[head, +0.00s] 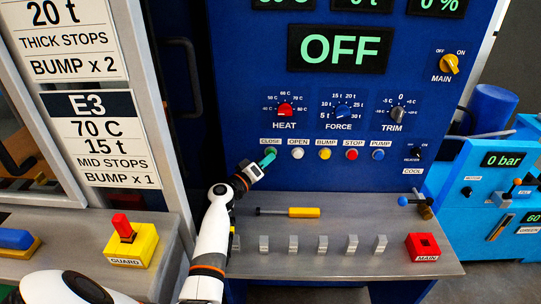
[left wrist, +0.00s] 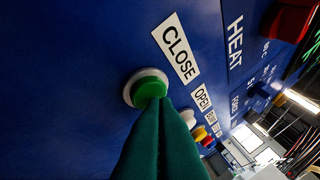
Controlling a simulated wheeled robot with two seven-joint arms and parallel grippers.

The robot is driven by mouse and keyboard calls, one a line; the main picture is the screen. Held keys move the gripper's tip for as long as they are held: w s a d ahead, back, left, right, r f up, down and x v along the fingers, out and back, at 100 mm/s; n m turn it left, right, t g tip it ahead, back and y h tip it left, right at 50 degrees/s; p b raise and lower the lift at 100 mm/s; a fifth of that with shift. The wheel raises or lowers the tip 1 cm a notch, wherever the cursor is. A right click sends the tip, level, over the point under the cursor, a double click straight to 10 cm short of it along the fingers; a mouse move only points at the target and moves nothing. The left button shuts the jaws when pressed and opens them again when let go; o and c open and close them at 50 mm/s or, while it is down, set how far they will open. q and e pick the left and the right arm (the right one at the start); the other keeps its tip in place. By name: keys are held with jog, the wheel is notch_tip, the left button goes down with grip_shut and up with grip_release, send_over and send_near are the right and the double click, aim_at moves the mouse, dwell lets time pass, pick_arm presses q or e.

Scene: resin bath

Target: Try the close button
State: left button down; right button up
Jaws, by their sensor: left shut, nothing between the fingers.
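The green CLOSE button (head: 271,150) is at the left end of a row of buttons on the blue panel. In the left wrist view the button (left wrist: 148,86) sits in a pale ring under the CLOSE label (left wrist: 175,53). My left gripper (head: 267,160) is shut and empty, its teal fingers pointing at the button. In the left wrist view the fingertips (left wrist: 160,104) overlap the button's lower edge; whether they touch or press it I cannot tell. The large display (head: 340,48) reads OFF. My right gripper is in neither view.
OPEN (head: 298,153), BUMP (head: 325,153), STOP (head: 351,154) and PUMP (head: 378,154) buttons sit to the right.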

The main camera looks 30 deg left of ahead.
pick_arm(q)
jog(key=shift+s+d, duration=0.4)
jog(key=shift+s, duration=0.35)
jog(key=s+d, duration=0.1)
jog(key=s, duration=0.1)
jog(key=s+d, duration=0.1)
jog(key=s, duration=0.1)
jog(key=shift+s+d+p, duration=0.1)
jog(key=shift+d+p, duration=0.25)
jog(key=shift+p, duration=0.05)
dwell(0.6)
